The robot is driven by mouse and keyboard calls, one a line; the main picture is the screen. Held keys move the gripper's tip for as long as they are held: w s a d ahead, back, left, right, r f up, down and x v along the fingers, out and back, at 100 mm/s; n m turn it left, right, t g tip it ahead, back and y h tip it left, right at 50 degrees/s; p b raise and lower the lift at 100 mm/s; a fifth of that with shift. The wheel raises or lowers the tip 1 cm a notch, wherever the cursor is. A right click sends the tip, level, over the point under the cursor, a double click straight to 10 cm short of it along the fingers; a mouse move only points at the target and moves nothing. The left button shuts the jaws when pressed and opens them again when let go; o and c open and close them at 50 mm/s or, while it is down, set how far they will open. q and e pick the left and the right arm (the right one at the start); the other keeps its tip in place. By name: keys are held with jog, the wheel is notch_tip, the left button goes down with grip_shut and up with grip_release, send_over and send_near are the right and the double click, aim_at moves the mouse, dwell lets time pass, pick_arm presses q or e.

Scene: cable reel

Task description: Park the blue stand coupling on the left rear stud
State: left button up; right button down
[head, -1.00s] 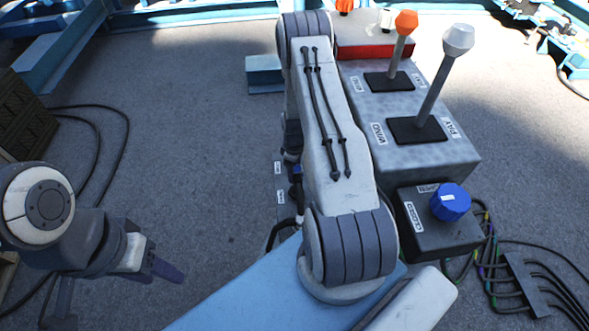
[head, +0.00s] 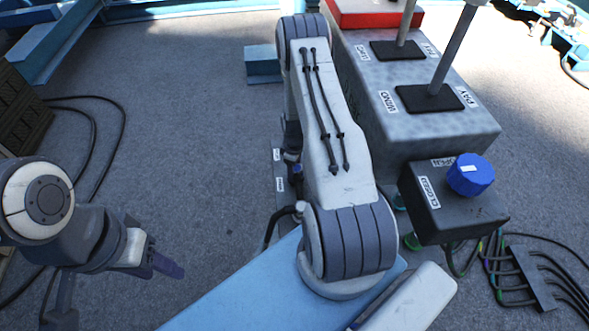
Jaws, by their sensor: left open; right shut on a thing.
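My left gripper (head: 165,264) is open and empty above the floor at the lower left. My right arm runs up the middle of the head view and bends down at its far end. My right gripper (head: 291,156) is mostly hidden behind that arm. A small blue piece, seemingly the blue stand coupling (head: 297,171), shows at its jaws, with a black hose curving below it. A dark plate with white labels (head: 279,184) lies just left of the coupling. I cannot make out the studs or whether the coupling touches one.
A grey console (head: 425,120) with two levers and a red top section (head: 372,14) stands right of my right arm. A black box with a blue knob (head: 470,175) is in front of it. Cables (head: 545,270) lie at the lower right. A dark crate (head: 18,110) stands at left.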

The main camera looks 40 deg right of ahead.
jog(key=shift+f+b, duration=0.45)
jog(key=shift+f, duration=0.05)
dwell(0.4)
jog(key=shift+c, duration=0.6)
grip_release()
notch_tip(320, 180, up, 11)
jog(key=shift+f+b, duration=0.2)
jog(key=shift+b, duration=0.25)
